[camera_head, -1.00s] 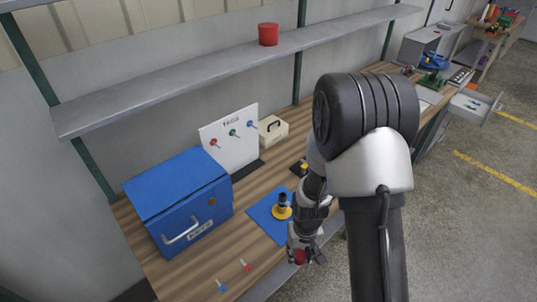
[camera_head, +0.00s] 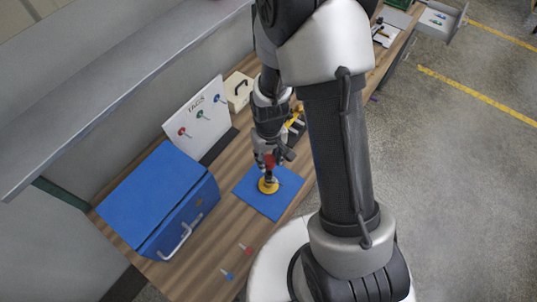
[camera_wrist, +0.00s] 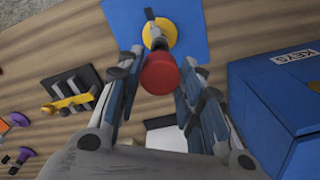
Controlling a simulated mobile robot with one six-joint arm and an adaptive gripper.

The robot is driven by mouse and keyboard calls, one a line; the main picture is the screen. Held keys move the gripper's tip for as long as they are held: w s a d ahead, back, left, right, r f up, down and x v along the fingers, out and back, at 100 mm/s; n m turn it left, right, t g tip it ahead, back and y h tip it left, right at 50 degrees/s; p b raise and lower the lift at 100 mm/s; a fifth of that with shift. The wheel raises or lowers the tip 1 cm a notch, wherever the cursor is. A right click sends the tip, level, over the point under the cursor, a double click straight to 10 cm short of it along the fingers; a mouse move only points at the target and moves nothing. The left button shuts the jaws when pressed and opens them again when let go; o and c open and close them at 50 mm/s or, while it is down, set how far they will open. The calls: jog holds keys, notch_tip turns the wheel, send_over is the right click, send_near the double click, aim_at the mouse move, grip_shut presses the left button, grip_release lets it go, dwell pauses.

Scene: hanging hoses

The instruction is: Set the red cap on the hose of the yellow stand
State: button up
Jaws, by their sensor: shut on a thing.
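My gripper (camera_head: 271,157) is shut on the red cap (camera_head: 269,162), above the yellow stand (camera_head: 268,187). In the wrist view the red cap (camera_wrist: 160,73) sits between the two fingers of my gripper (camera_wrist: 163,78). The yellow stand (camera_wrist: 165,33) shows just beyond it, with its dark hose (camera_wrist: 154,37) pointing toward the cap and partly hidden by it. I cannot tell whether cap and hose touch. The stand is on a blue mat (camera_head: 262,205) on the wooden bench.
A blue box (camera_head: 155,190) with a handle stands left of the mat. A white tag board (camera_head: 197,118) and a cream case (camera_head: 237,90) are behind. A dark block with a yellow piece (camera_wrist: 70,101) is near the mat. Red and blue tags (camera_head: 245,249) lie at the front edge.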

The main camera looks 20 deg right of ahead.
jog(key=b, duration=0.5)
send_over(269, 173)
jog(key=shift+f, duration=2.9)
jog(key=shift+f+b, duration=1.75)
jog(key=o, duration=0.8)
jog(key=shift+o, duration=0.2)
notch_tip(269, 173, up, 12)
